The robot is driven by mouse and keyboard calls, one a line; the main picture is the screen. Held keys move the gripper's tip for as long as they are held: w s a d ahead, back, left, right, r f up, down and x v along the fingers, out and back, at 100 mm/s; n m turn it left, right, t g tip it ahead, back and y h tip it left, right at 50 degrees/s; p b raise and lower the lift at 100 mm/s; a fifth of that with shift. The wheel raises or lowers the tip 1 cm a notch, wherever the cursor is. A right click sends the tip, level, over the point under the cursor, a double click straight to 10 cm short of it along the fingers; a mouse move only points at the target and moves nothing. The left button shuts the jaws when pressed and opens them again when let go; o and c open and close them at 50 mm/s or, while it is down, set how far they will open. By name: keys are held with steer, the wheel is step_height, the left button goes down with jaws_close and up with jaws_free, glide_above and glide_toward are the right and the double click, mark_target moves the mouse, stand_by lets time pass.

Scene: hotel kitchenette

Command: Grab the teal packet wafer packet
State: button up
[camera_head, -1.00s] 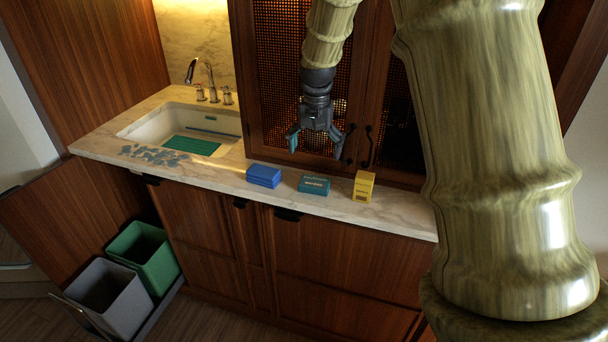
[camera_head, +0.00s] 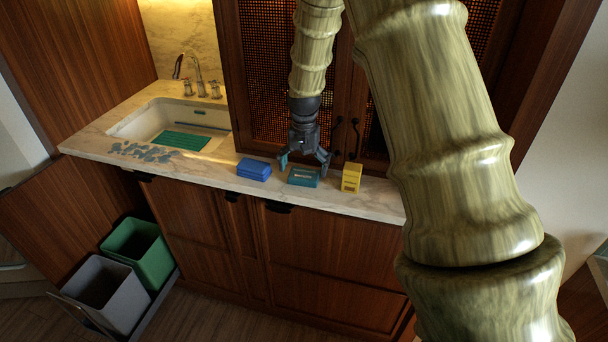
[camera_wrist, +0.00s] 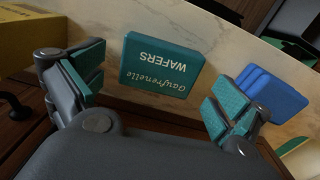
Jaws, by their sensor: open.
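The teal wafer packet (camera_head: 304,178) lies flat on the marble counter between a blue packet and a yellow box. In the wrist view the teal packet (camera_wrist: 160,65) shows pale lettering that reads "Gaufrenelle WAFERS", upside down. My gripper (camera_head: 304,166) is open and empty, just above and behind the teal packet in the head view. In the wrist view the fingers of my gripper (camera_wrist: 152,98) are spread wide, with the packet ahead and between them. Neither finger appears to touch it.
The blue packet stack (camera_head: 254,169) lies left of the teal packet, and the yellow box (camera_head: 352,178) stands to its right. Cabinet doors with dark handles (camera_head: 355,138) rise close behind. A sink (camera_head: 165,120) is at the left. The counter's front edge is near.

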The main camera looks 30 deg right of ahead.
steer(key=shift+f, duration=0.55)
steer(key=shift+s, duration=0.1)
steer(key=c, duration=1)
steer(key=shift+c, duration=0.2)
steer(key=shift+r, duration=0.15)
